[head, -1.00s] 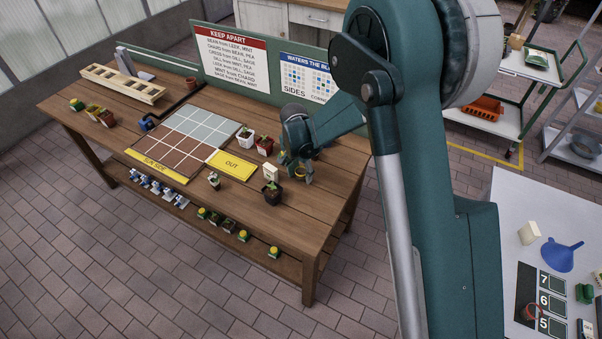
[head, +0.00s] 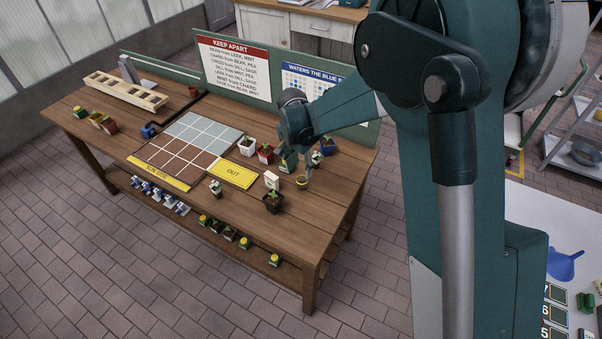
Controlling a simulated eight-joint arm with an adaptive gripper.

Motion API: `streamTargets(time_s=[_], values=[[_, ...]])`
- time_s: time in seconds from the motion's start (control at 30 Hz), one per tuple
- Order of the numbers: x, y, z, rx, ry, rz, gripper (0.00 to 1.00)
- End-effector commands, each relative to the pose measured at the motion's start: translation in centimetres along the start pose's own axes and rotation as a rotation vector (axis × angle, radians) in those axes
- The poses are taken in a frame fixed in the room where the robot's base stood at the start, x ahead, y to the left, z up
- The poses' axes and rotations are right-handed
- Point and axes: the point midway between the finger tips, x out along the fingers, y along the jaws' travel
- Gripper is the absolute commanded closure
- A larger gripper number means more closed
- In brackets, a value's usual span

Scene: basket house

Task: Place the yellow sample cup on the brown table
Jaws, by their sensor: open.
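The yellow sample cup (head: 301,183) is small and stands upright on the brown table (head: 322,207), toward its right end. Its top looks dark inside. My gripper (head: 300,168) is just above the cup, pointing down, with its fingers apart and nothing seen between them. The fingertips are small in this view, so I cannot tell whether one still touches the cup's rim.
A dark pot with a plant (head: 272,203) and a white block (head: 271,181) stand left of the cup. White (head: 246,147), red (head: 265,155) and blue (head: 327,148) pots stand behind. The yellow OUT mat (head: 232,174) lies further left. Bare table lies in front-right.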

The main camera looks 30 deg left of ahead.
Motion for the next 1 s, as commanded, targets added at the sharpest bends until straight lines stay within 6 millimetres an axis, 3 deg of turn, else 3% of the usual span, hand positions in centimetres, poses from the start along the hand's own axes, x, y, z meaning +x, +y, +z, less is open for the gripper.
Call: streamTargets(time_s=[0.3,1.0], values=[[-2.8,0.0,0.0,0.0,0.0,0.0,0.6],[-3.1,0.0,0.0,0.0,0.0,0.0,0.6]])
